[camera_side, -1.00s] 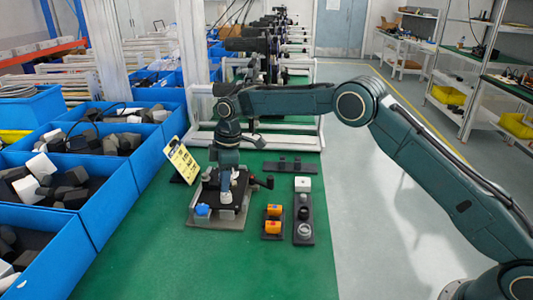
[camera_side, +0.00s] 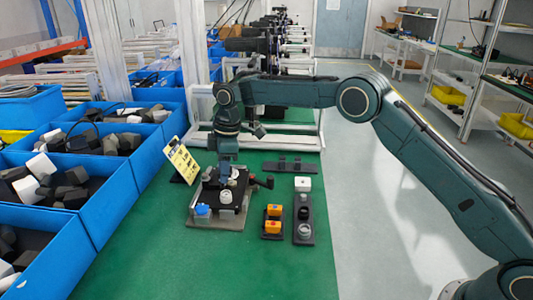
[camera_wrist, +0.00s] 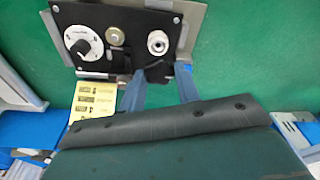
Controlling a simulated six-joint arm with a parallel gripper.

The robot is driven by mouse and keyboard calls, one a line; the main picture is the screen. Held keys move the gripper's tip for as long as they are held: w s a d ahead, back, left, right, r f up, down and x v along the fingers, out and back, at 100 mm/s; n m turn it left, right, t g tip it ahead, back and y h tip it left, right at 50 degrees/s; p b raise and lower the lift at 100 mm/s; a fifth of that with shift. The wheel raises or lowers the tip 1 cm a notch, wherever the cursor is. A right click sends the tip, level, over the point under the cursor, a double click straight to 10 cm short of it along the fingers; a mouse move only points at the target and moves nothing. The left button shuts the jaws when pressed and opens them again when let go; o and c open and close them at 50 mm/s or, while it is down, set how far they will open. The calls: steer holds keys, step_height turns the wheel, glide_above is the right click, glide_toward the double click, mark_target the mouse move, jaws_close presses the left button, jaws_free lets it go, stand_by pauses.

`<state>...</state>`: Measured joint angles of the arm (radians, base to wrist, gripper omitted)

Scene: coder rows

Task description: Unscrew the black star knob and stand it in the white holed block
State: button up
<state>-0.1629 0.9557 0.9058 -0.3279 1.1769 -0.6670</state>
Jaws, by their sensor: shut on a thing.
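My gripper (camera_side: 226,172) is above the black-topped device (camera_side: 210,198) in the side view. In the wrist view, its two blue-grey fingers (camera_wrist: 159,73) are shut on a dark thing (camera_wrist: 156,71), which I take to be the black star knob. Its outline blends with the black panel, and I cannot see it clearly in the side view. The white holed block (camera_side: 302,184) stands at the far end of a dark strip, right of the device. Its holes are too small to make out.
The device carries a white dial (camera_wrist: 83,43), a brass round part (camera_wrist: 116,36) and a pale round fitting (camera_wrist: 158,42). Blue bins (camera_side: 105,205) line the left.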

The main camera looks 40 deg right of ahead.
steer(key=s+d+m, duration=0.1)
steer(key=d+m, duration=0.1)
steer(key=d, duration=0.9)
steer(key=m, duration=0.3)
glide_above(301, 182)
step_height(301, 182, down, 2)
steer(key=shift+s+d+t, duration=0.2)
steer(key=shift+t, duration=0.1)
steer(key=shift+f, duration=0.15)
steer(key=shift+f, duration=1.8)
steer(key=shift+f, duration=0.25)
steer(key=shift+f, duration=0.5)
steer(key=shift+f, duration=0.8)
stand_by(0.3)
